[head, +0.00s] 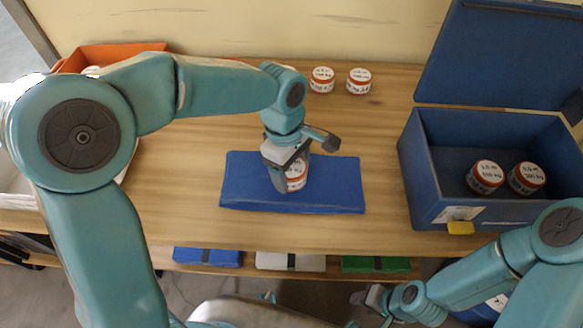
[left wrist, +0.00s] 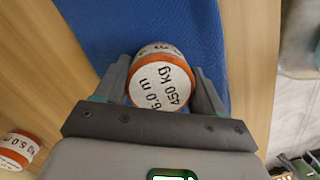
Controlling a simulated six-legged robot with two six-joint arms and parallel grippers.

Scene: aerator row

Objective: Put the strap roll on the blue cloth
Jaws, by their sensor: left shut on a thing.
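The strap roll (head: 296,184) is white with orange edges. The blue cloth (left wrist: 140,22) lies behind the roll in the left wrist view. I cannot tell whether the roll touches the cloth. My right gripper (head: 374,300) is low at the front, away from the cloth, and too small to read.
More rolls (head: 322,80) (head: 359,81) stand at the back of the wooden table (head: 375,130). An open blue box (head: 430,180) on the right holds two rolls (head: 486,177). An orange bin (head: 110,53) is at the back left. Folded cloths (head: 375,264) lie on a lower shelf.

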